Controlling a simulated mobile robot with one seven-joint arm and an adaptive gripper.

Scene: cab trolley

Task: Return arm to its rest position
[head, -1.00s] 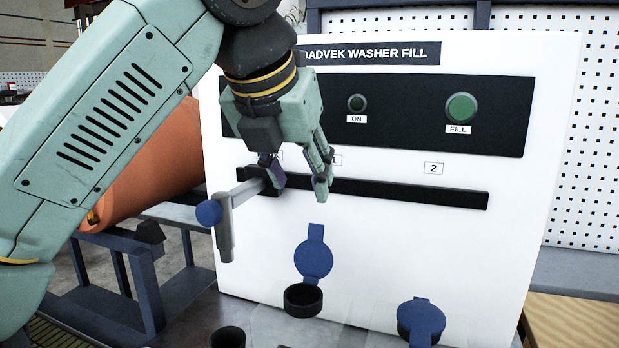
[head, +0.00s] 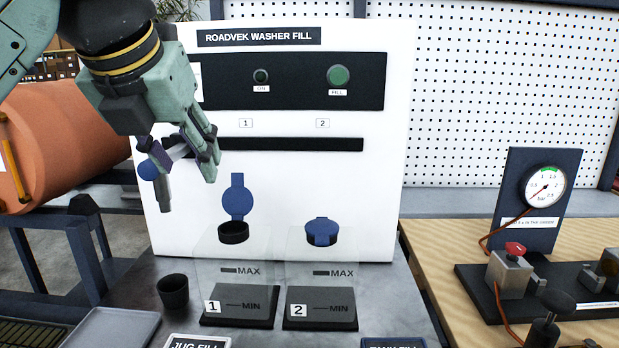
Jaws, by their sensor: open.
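My gripper (head: 185,162) is at the upper left of the head view, in front of the left side of the white washer fill panel (head: 290,180). Its fingers are apart and point down and to the right. A grey nozzle with a blue knob (head: 148,168) shows just behind and below the fingers. The gripper partly hides the nozzle's arm, so I cannot tell whether they touch. The rest of my arm runs out of the picture at the upper left.
Tank 1 (head: 240,308) has its blue cap raised; tank 2 (head: 320,310) has its blue cap down. A black cup (head: 173,291) and a grey tray (head: 112,328) are at the left. A gauge stand (head: 540,200) is on the right bench.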

